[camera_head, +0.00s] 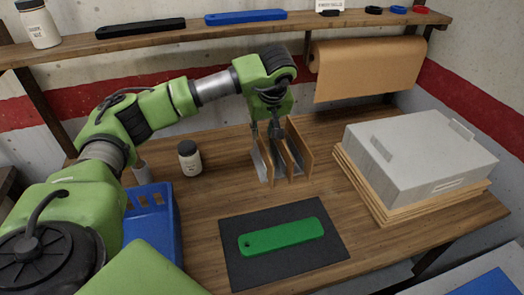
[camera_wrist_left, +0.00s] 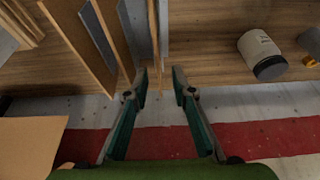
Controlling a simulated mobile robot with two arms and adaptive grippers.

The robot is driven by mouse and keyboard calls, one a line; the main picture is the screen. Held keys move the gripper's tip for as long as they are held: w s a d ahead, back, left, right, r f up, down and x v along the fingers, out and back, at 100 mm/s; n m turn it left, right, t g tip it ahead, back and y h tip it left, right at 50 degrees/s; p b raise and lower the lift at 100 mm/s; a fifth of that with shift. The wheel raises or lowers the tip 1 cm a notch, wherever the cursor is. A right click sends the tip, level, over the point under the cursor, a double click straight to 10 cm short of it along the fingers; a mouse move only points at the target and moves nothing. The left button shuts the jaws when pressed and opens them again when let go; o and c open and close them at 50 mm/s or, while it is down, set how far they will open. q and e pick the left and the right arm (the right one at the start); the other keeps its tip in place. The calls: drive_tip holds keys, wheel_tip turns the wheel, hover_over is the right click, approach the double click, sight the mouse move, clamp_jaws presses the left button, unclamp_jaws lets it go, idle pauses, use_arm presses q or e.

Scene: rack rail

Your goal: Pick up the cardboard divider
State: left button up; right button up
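A row of thin upright panels, brown cardboard dividers and grey sheets, stands on the table under my left gripper (camera_head: 267,128). One cardboard divider (camera_head: 302,148) is at the right end of the row. In the left wrist view, another cardboard divider (camera_wrist_left: 153,35) is seen edge-on, lined up with the gap between the fingertips of my left gripper (camera_wrist_left: 160,80), beside a grey sheet (camera_wrist_left: 163,25). The left fingers are apart, and neither visibly touches a panel. How deep the fingers reach around the panels is hard to tell. My right gripper is not in view.
A white-labelled jar (camera_head: 189,158) and a blue crate (camera_head: 152,215) are left of the row. A green bar (camera_head: 281,237) lies on a dark mat (camera_head: 240,275) in front. A grey box (camera_head: 415,155) on stacked boards is right. A shelf (camera_head: 130,42) and paper roll (camera_head: 368,68) are behind.

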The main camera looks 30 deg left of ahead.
sight(262, 141)
use_arm(q)
drive_tip(key=shift+p+x, duration=0.5)
drive_tip(key=shift+x, duration=0.4)
drive_tip(key=x, duration=0.2)
drive_tip(key=p+x, duration=0.1)
drive_tip(key=shift+w+d+f, duration=0.1)
drive_tip(key=shift+d+f, duration=0.1)
drive_tip(key=shift+f, duration=0.25)
drive_tip(key=shift+w+a+f, duration=0.1)
drive_tip(key=shift+f, duration=0.15)
clamp_jaws()
